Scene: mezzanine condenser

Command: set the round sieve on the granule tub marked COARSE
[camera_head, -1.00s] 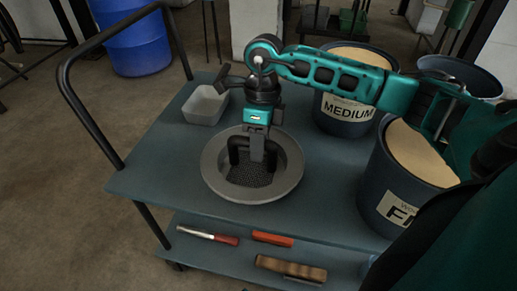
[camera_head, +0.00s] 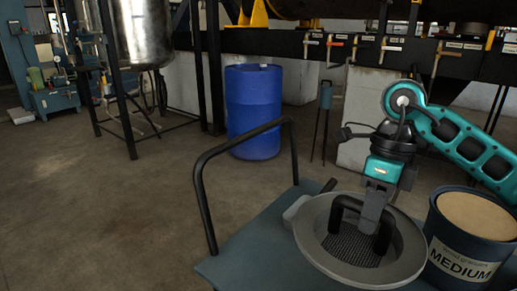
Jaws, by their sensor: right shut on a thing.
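The round grey sieve (camera_head: 350,247), with a dark mesh floor and a black bar handle, is at the lower right. My right gripper (camera_head: 376,214) points down into it and is shut on the handle. The sieve appears raised above the cart top, and its rim covers part of what lies behind. A dark blue granule tub (camera_head: 471,243) marked MEDIUM, filled with tan granules, stands right of the sieve. No tub marked COARSE is in view. My left gripper is not in view.
The blue-grey cart top (camera_head: 250,250) has a black push rail (camera_head: 205,205) at its left. A pale box (camera_head: 294,212) is mostly hidden behind the sieve. A blue barrel (camera_head: 253,112) stands on the floor beyond. Open floor lies to the left.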

